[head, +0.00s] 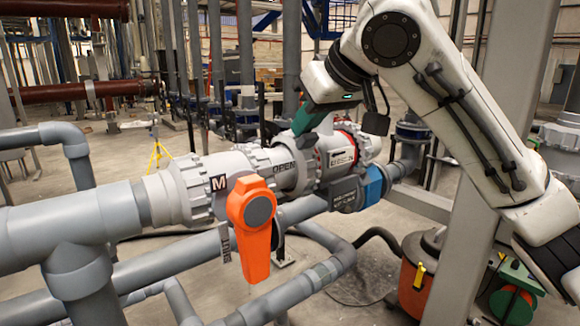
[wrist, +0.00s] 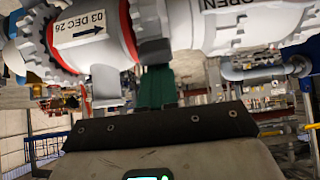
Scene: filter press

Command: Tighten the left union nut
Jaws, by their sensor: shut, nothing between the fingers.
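The grey labelled pipe body (head: 337,152) has a ribbed union nut at each end. The left union nut (head: 304,170) adjoins the grey valve marked OPEN; it also shows in the wrist view (wrist: 151,20), where the picture is upside down. A red band (wrist: 127,28) shows between this nut and the body. The right union nut (head: 369,146) has a red band beside it too. My gripper (head: 301,128) comes from above and behind the pipe, its green fingers shut and empty. Its fingertips (wrist: 156,72) are close to the left nut; I cannot tell whether they touch.
An orange handle (head: 253,215) stands in front of the valve, beside a ribbed collar with an M tag (head: 219,183). Grey pipes (head: 170,262) run underneath. A grey column (head: 500,140) stands at right.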

